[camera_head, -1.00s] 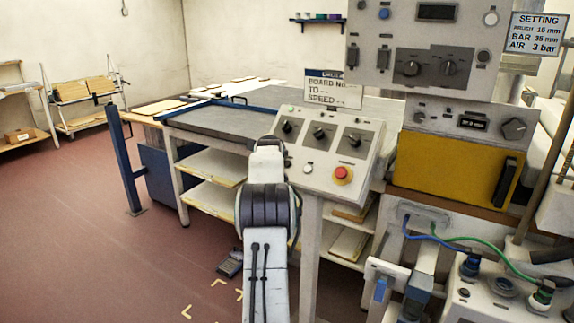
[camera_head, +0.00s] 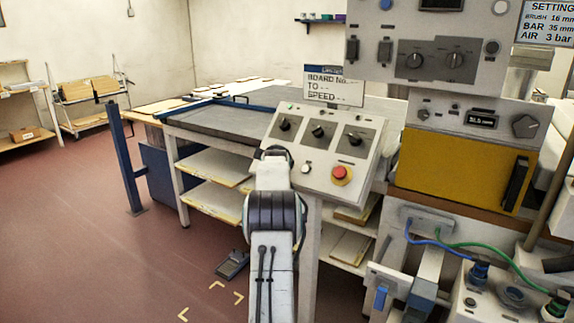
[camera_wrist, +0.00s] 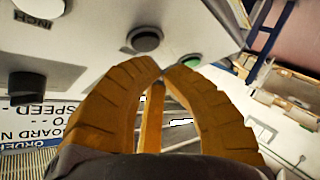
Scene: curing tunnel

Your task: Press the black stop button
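A round black button (camera_wrist: 145,38) sits on the pale control panel, in the upper middle of the wrist view. A green button (camera_wrist: 188,62) is beside it to the lower right. My gripper (camera_wrist: 162,70) has its two orange ribbed fingers brought together with nothing visible between them. The fingertips appear just below the black button and left of the green one; I cannot tell whether they touch the panel. In the head view my gripper (camera_head: 274,152) is in front of the lower left of the control panel (camera_head: 322,184), and the arm hides the black button there.
A pale button (camera_head: 305,169) and a red stop mushroom (camera_head: 341,174) are on the panel's lower part, with black knobs (camera_head: 318,130) above. A yellow-fronted unit (camera_head: 460,170) stands to the right. A foot pedal (camera_head: 232,265) lies on the floor. Open floor is at left.

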